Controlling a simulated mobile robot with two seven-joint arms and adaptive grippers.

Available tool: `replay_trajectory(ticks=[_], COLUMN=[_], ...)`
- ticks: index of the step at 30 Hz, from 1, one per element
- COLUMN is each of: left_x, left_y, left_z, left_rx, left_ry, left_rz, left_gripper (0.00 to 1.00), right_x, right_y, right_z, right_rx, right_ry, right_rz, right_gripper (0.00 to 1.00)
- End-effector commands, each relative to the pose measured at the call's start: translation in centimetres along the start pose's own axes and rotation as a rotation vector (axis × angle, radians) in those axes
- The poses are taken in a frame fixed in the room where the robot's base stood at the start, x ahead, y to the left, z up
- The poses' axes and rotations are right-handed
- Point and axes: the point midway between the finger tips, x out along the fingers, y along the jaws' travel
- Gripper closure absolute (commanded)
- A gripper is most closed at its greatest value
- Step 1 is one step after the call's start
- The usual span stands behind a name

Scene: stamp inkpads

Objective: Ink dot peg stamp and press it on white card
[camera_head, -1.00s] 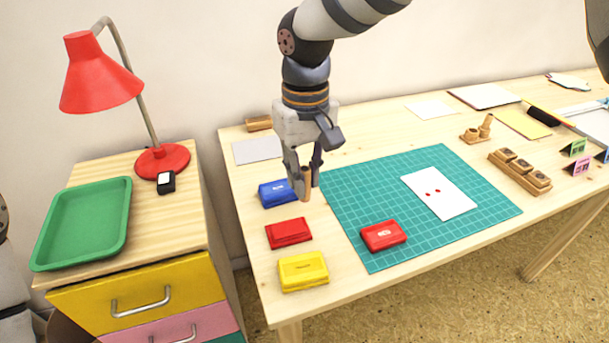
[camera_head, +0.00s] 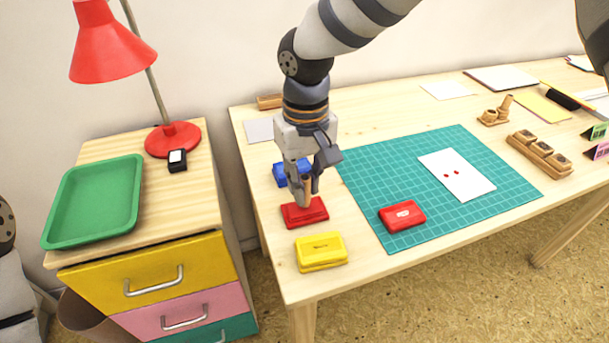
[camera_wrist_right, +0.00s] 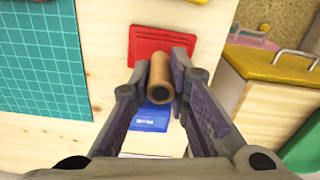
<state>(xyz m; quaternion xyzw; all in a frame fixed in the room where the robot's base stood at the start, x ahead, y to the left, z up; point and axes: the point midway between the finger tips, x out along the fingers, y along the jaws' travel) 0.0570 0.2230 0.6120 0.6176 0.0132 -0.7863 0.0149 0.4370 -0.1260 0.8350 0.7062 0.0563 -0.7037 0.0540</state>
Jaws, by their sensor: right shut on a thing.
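My right gripper (camera_head: 305,180) is shut on a brown wooden peg stamp (camera_head: 306,193), held upright. The peg also shows between the fingers in the right wrist view (camera_wrist_right: 160,78). Its lower end is at the back of a red inkpad (camera_head: 304,214); I cannot tell whether it touches. That pad shows beyond the peg in the right wrist view (camera_wrist_right: 146,44). A blue inkpad (camera_head: 283,176) lies behind, partly hidden by the gripper. A yellow inkpad (camera_head: 320,250) lies in front. The white card (camera_head: 462,178) with two small red marks lies on the green mat (camera_head: 382,165). My left gripper is out of view.
A red box (camera_head: 402,216) sits on the mat's front left corner. A wooden stamp holder (camera_head: 540,154) stands right of the mat. Left of the table stand drawers with a green tray (camera_head: 95,203), a red lamp (camera_head: 113,48) and a small black stamp (camera_head: 177,160).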

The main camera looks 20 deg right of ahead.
Motion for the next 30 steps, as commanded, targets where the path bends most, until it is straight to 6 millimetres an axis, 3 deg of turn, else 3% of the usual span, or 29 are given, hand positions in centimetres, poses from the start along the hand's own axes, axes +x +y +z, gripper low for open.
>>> replay_trajectory(ticks=[30], left_x=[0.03], left_y=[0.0], left_z=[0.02], left_rx=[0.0], left_ry=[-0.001], left_rz=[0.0], left_gripper=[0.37], right_x=[0.47], right_y=[-0.01], right_z=[0.02], right_rx=[-0.001], right_ry=[-0.001], right_rz=[0.0], right_gripper=[1.0])
